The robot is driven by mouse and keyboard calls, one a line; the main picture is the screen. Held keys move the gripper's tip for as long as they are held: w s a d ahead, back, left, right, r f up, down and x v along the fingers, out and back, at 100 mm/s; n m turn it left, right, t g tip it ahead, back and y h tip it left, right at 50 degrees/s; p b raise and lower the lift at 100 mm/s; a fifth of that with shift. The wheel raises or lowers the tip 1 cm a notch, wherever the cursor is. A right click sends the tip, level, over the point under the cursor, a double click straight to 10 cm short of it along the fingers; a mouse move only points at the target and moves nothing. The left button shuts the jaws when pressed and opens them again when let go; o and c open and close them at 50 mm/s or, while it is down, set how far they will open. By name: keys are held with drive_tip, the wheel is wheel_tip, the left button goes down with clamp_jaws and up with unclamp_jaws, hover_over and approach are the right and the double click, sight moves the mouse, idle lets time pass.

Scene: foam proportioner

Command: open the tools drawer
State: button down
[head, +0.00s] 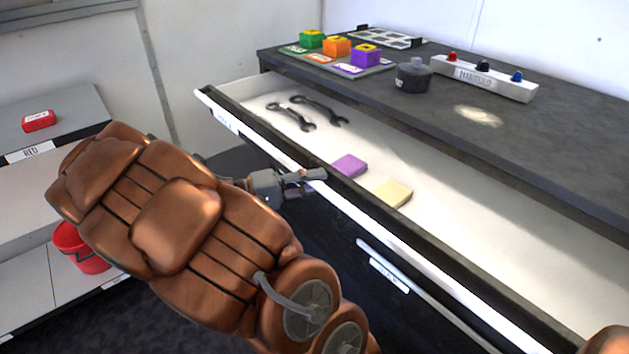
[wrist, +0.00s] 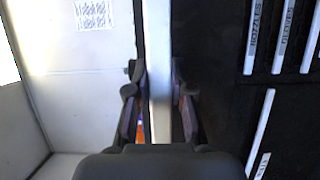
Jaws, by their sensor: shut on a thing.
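The top drawer (head: 445,185) of the dark cabinet stands open in the head view. It has a white inside and holds two dark wrenches (head: 322,108), a purple block (head: 349,165) and a cream block (head: 393,193). Its front label is too small to read. A long pale handle bar (head: 430,258) runs along its front; it also shows in the wrist view (wrist: 158,40). My gripper (head: 303,180) is at the drawer front. In the wrist view my gripper (wrist: 160,88) has its fingers on both sides of the bar, shut on it. My arm hides part of the front.
A lower drawer with a labelled handle (head: 390,268) is closed. On the cabinet top are coloured blocks (head: 337,46), a dark canister (head: 413,76) and a white manifold (head: 485,77). Shelves at left hold a red box (head: 39,121) and a red bucket (head: 80,248).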

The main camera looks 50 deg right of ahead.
drive_tip(key=c, duration=1)
unclamp_jaws()
drive_tip(key=v, duration=1.2)
drive_tip(key=shift+d, duration=0.15)
drive_tip(key=x, duration=1.2)
drive_tip(key=shift+a+r, duration=0.1)
drive_tip(key=shift+a, duration=0.1)
